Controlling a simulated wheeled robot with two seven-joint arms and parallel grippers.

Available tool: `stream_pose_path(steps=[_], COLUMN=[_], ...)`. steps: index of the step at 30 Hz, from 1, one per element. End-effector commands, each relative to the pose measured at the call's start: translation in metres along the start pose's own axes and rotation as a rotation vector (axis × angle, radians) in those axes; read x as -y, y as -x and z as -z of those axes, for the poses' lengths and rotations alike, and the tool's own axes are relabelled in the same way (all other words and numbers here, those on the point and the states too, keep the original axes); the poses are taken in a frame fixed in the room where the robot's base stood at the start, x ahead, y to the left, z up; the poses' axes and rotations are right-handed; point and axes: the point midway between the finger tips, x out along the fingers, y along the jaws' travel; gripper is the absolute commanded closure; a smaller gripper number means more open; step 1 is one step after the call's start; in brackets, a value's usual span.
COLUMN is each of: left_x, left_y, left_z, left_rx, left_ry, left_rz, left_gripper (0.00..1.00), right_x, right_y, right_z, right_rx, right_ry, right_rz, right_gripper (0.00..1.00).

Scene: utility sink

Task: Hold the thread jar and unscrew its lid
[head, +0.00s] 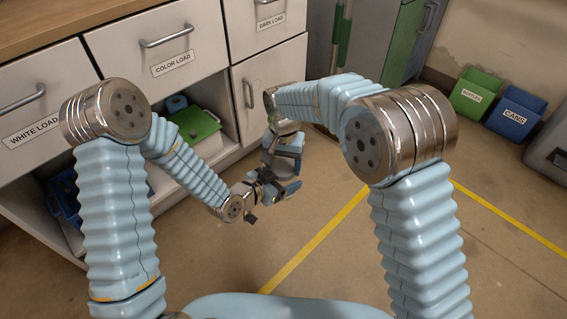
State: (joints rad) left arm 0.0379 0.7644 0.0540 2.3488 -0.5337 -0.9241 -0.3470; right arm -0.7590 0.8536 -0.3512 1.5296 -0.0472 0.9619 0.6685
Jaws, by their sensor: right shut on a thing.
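My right gripper (282,182) hangs from its wrist in the middle of the head view, in front of the pale cabinet. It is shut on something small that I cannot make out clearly. My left gripper (256,195) comes in from the left, close beside and slightly below the right one. The two grippers overlap in the picture, and I cannot tell whether the left one's fingers are open or shut. The thread jar and its lid do not show clearly; the grippers hide most of the space between them.
Pale drawers stand at the left and back, labelled WHITE LOAD, COLOR LOAD (173,64) and DARK LOAD. A green item (194,124) lies in an open shelf below. Green (476,96) and blue CANS (515,118) bins stand at right. The floor with yellow lines (320,240) is clear.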

Motion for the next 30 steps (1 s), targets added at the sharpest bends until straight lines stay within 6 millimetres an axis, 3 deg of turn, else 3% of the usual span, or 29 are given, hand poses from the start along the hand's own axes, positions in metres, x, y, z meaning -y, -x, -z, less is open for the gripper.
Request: stream_pose_path(steps=[2, 3, 8, 17, 24, 30], left_x=[0.000, 0.000, 0.000, 0.000, 0.000, 0.001], left_y=[0.000, 0.000, 0.000, 0.000, 0.000, 0.000], left_z=[0.001, 0.001, 0.001, 0.001, 0.001, 0.001], left_rx=[-0.001, -0.001, -0.001, -0.002, -0.002, -0.002], left_ry=[0.000, 0.000, 0.000, -0.001, -0.001, 0.001], left_rz=[0.000, 0.000, 0.000, -0.001, 0.000, 0.004], left_gripper=[1.00, 1.00, 1.00, 1.00, 1.00, 1.00], right_x=[0.000, 0.000, 0.000, 0.000, 0.000, 0.000], right_y=[0.000, 0.000, 0.000, 0.003, 0.036, 0.046], right_z=[0.000, 0.000, 0.000, 0.000, 0.000, 0.000], right_rx=[0.000, 0.000, 0.000, -0.001, -0.002, 0.000], right_ry=[-0.001, -0.001, -0.003, -0.003, -0.003, -0.004], right_rz=[0.000, 0.000, 0.000, 0.001, 0.001, 0.000], right_gripper=[0.67, 0.29, 0.05, 0.05, 0.05, 0.05])
